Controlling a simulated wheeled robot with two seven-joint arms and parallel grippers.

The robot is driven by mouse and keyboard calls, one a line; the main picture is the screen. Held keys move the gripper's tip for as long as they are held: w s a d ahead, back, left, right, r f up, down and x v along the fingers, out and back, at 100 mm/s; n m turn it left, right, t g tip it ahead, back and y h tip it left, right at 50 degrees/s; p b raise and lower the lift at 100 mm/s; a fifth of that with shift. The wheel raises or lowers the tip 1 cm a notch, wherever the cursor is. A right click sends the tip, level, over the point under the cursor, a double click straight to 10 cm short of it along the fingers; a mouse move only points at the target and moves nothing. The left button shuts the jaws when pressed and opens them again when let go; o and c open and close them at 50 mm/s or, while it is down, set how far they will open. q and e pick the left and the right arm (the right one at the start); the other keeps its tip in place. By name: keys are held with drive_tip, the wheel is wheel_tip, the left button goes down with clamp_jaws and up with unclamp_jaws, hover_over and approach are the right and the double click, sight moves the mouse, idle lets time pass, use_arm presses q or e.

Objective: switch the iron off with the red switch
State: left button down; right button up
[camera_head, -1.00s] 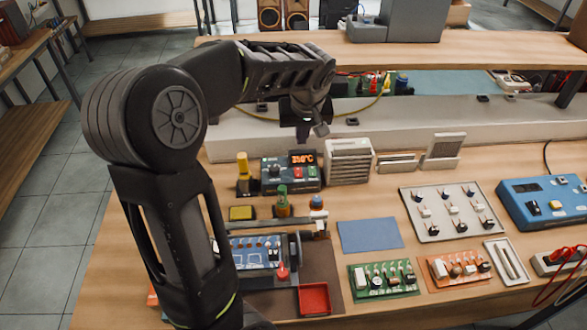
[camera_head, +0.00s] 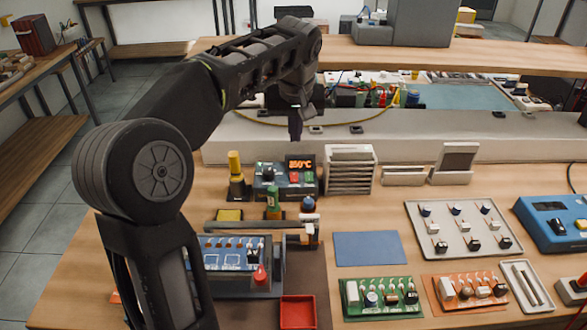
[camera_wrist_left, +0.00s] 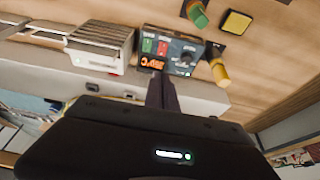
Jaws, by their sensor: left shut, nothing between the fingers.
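The soldering station (camera_head: 268,187) is a dark box on the bench with a lit orange display, a knob and small red and green switches. The red switch (camera_head: 294,178) sits below the display and also shows in the left wrist view (camera_wrist_left: 162,47). The iron with a yellow handle (camera_head: 235,168) stands upright in its holder to the left of the station. My left gripper (camera_head: 296,136) is shut and empty, pointing down above and behind the station. In the left wrist view its fingers (camera_wrist_left: 164,88) end near the display, apart from the red switch. My right gripper is out of view.
A light ribbed box (camera_head: 350,172) stands close to the right of the station. Green and blue-capped bottles (camera_head: 273,203) stand in front. A blue mat (camera_head: 370,248), circuit boards and a red tray (camera_head: 297,313) lie nearer. A raised shelf (camera_head: 430,57) spans the back.

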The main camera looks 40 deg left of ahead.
sight(294, 174)
use_arm(q)
drive_tip(key=x, duration=1.4)
drive_tip(key=shift+s+d+f+p, duration=0.1)
drive_tip(key=shift+s+d+p, duration=0.05)
drive_tip(key=shift+s+p, duration=0.2)
drive_tip(key=shift+f, duration=0.1)
